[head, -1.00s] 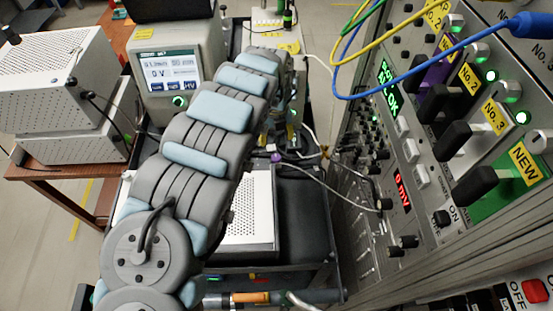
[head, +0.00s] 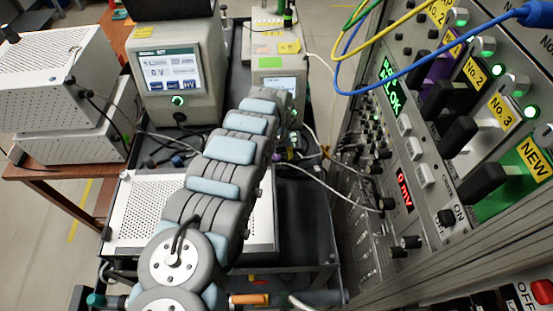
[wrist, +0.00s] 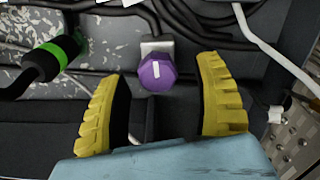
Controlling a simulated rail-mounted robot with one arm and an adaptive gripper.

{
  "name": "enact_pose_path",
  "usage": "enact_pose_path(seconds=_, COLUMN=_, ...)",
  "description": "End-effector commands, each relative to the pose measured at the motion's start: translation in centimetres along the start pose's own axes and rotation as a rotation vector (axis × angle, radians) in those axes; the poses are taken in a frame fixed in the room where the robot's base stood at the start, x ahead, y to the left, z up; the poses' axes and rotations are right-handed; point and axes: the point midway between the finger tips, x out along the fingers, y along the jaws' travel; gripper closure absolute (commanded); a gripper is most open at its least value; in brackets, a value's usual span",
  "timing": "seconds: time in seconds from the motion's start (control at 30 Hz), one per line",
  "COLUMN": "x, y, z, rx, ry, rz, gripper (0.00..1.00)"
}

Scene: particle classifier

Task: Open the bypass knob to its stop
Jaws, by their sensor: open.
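A purple knob (wrist: 157,72) with a white mark on its face shows in the upper middle of the wrist view. It sits on a small metal block (wrist: 157,46). The white mark stands nearly upright, tilted slightly. My gripper (wrist: 162,80) has its two yellow ridged fingers wide apart, one on each side below the knob. The knob lies between the lines of the fingers, just ahead of their tips, and I see no contact. In the head view my own arm hides most of the knob and the gripper.
A black connector with a green ring (wrist: 57,52) lies left of the knob. Black cables run above it, and a white cable (wrist: 262,45) passes on the right. In the head view, the rack panel (head: 405,180) stands right of my arm and a perforated white box (head: 140,210) lies left.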

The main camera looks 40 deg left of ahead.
Motion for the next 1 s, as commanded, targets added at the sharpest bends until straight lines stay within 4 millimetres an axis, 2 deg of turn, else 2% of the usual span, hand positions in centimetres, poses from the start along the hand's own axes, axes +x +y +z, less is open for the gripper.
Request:
enact_pose_path(seconds=0.2, x=0.78, y=0.08, z=0.03, rx=-0.002, ry=0.0, rz=0.0, gripper=0.33)
enact_pose_path(seconds=0.5, x=0.85, y=0.1, z=0.02, rx=-0.002, ry=0.0, rz=0.001, gripper=0.33)
enact_pose_path(seconds=0.57, x=0.85, y=0.1, z=0.02, rx=-0.002, ry=0.0, rz=0.001, gripper=0.48)
enact_pose_path(seconds=0.73, x=0.85, y=0.1, z=0.01, rx=-0.002, ry=0.0, rz=0.001, gripper=0.96)
enact_pose_path(seconds=1.0, x=0.88, y=0.09, z=-0.02, rx=-0.003, ry=0.001, rz=0.001, gripper=0.99)
